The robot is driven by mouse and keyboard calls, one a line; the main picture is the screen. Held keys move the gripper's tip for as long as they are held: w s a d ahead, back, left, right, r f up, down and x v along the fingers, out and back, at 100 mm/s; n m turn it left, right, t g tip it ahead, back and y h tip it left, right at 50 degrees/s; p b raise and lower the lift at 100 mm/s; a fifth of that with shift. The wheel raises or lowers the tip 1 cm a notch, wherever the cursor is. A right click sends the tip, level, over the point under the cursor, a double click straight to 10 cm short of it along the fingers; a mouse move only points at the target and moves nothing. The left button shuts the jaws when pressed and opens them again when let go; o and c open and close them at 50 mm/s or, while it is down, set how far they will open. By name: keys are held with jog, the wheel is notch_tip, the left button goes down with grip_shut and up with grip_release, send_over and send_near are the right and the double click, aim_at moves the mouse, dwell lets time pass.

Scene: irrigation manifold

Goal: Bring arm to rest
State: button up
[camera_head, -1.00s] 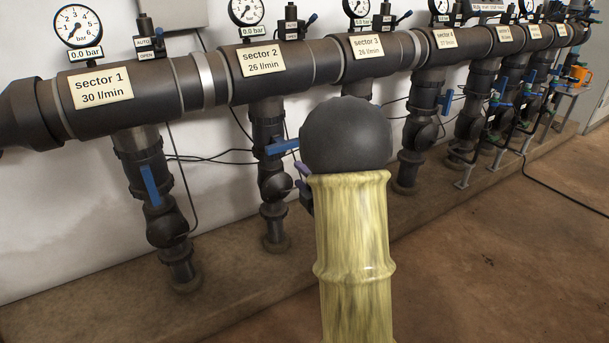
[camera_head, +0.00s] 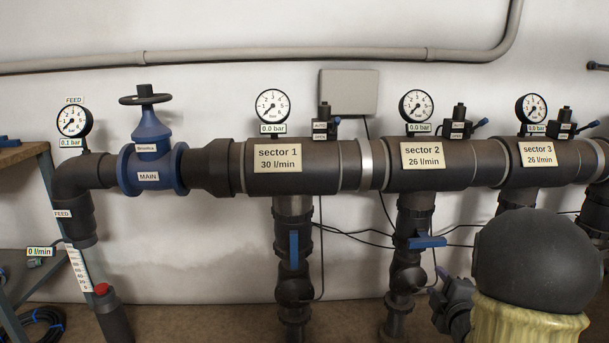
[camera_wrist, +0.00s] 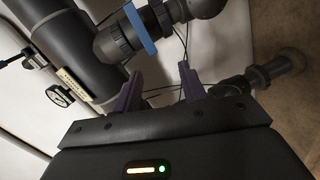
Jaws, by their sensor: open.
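My gripper shows in the wrist view (camera_wrist: 158,84) with its two purple fingers apart and nothing between them. In the head view, my dark rounded arm joint and yellow sleeve fill the lower right and hide most of the gripper; a small purple part shows beside them, just right of the sector 2 valve. The sector 2 lever (camera_head: 427,242) is blue and lies crosswise to its pipe. The sector 1 lever (camera_head: 294,250) is blue and points along its pipe. A blue lever (camera_wrist: 140,29) on a dark pipe lies beyond the fingers in the wrist view.
The dark manifold pipe (camera_head: 315,165) runs along the white wall, with gauges above it. The blue main valve (camera_head: 150,155) is at left. A bench (camera_head: 45,160) stands at far left. A gauge (camera_wrist: 60,95) shows beside the fingers in the wrist view.

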jog(key=s+a+r+m+g+p, duration=0.3)
jog(key=s+a+m+g+p, duration=0.45)
jog(key=s, duration=0.25)
jog(key=s+a+r+m+g+p, duration=0.3)
jog(key=s+a+m+g+p, duration=0.3)
jog(key=s+a+m, duration=0.3)
notch_tip(320, 180, up, 37)
jog(key=n+p, duration=0.1)
jog(key=p, duration=3.6)
jog(key=shift+s+r+y+p, duration=0.2)
jog(key=shift+s+y+p, duration=0.1)
jog(key=shift+s+y, duration=0.1)
jog(key=shift+a+f+n, duration=0.1)
jog(key=shift+n, duration=0.15)
jog(key=shift+c, duration=0.6)
